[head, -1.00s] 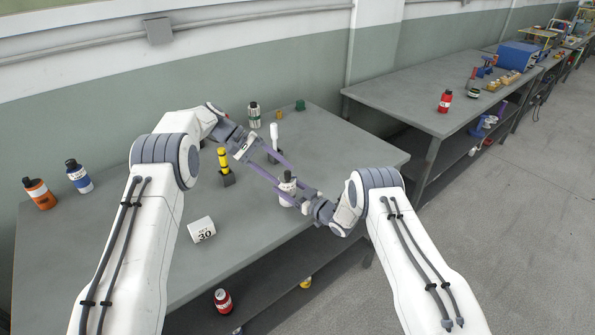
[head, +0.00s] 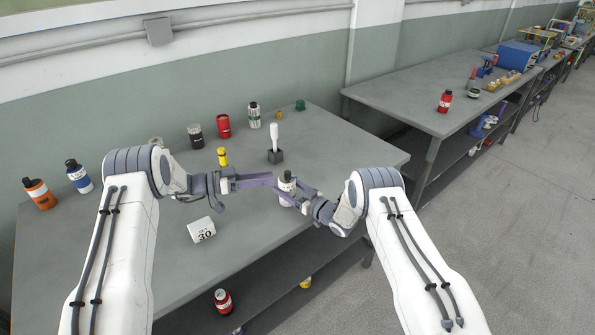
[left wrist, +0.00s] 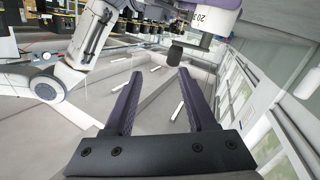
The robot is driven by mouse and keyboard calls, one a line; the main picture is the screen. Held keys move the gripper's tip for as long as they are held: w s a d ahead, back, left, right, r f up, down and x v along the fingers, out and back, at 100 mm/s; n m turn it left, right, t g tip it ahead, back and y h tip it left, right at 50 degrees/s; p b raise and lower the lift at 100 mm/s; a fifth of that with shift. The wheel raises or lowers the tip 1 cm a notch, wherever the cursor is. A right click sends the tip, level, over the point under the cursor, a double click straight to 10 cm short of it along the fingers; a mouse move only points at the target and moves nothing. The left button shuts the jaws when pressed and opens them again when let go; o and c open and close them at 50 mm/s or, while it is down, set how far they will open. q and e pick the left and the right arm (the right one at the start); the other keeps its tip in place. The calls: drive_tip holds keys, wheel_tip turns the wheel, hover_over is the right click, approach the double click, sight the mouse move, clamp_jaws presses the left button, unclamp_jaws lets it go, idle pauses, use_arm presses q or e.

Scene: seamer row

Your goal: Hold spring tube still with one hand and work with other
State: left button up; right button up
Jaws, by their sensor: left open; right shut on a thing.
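A white tube with a black cap (head: 287,188) stands near the table's front edge. My right gripper (head: 294,196) is shut on it from the right. My left gripper (head: 273,184) is open, its purple fingers pointing right at the tube's upper part. In the left wrist view its two fingers (left wrist: 160,72) are apart with nothing between them. The dark cap (left wrist: 175,54) shows just beyond the fingertips, and part of the tube's printed white body (left wrist: 203,17) is at the top. Whether the left fingers touch the tube is hard to tell.
A white block marked 30 (head: 201,230) lies near the front edge. A white-handled tool stands in a dark holder (head: 276,157). Several cans and bottles line the back, including a red can (head: 223,126).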

sight(287, 175)
use_arm(q)
drive_tip(key=w+d+f+m+t, duration=0.1)
drive_tip(key=w+d, duration=0.3)
drive_tip(key=d, duration=0.5)
drive_tip(key=shift+w+d+m+t, duration=0.15)
drive_tip(key=shift+d+m+t, duration=0.1)
drive_tip(key=shift+m+t, duration=0.4)
drive_tip(key=shift+c, duration=0.4)
clamp_jaws()
